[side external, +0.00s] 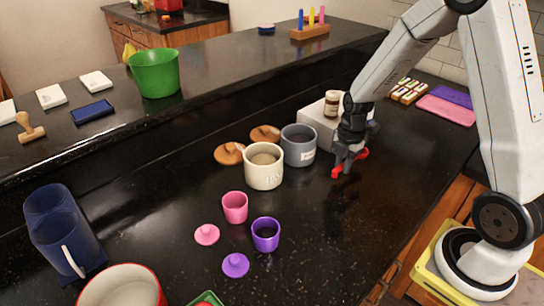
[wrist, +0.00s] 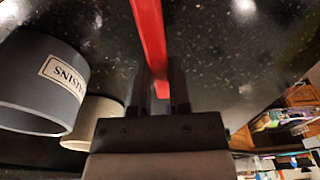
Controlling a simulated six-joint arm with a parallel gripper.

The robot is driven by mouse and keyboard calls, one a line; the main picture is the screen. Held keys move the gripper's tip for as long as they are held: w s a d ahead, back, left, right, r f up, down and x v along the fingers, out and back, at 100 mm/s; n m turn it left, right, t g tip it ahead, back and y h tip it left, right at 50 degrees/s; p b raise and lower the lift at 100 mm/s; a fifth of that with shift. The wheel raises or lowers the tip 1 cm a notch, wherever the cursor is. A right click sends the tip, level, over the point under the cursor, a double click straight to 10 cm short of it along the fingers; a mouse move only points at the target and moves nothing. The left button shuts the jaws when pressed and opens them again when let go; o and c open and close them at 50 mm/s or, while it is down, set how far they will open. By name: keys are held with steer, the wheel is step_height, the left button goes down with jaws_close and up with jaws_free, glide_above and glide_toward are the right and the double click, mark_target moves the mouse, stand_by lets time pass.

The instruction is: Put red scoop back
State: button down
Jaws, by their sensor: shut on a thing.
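My gripper (side external: 345,158) is shut on the red scoop (side external: 362,155), just above or at the dark counter to the right of the grey canister; I cannot tell whether the scoop touches the counter. In the wrist view the red scoop (wrist: 149,35) runs up from between the fingers (wrist: 158,85) of my gripper. The grey canister (side external: 299,150) with a light label stands open. In the wrist view the grey canister (wrist: 40,80) is at the left, its label upside down. The cream canister (side external: 263,172), also open, holds a tan content.
Two brown lids (side external: 229,153) lie behind the canisters. A white box (side external: 318,125) with a jar (side external: 332,103) stands behind my gripper. Pink (side external: 235,207) and purple (side external: 266,235) cups with lids are in front. Pink and purple mats (side external: 446,110) lie at right. The front right counter is clear.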

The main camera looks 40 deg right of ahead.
mark_target(340, 180)
steer(key=shift+f, duration=1.45)
steer(key=shift+f, duration=0.15)
steer(key=c, duration=0.6)
jaws_free()
steer(key=shift+d+r, duration=0.15)
steer(key=shift+r, duration=1.9)
steer(key=shift+d+r, duration=0.15)
steer(key=shift+r, duration=1.9)
steer(key=shift+d+r, duration=0.15)
steer(key=shift+r, duration=1.9)
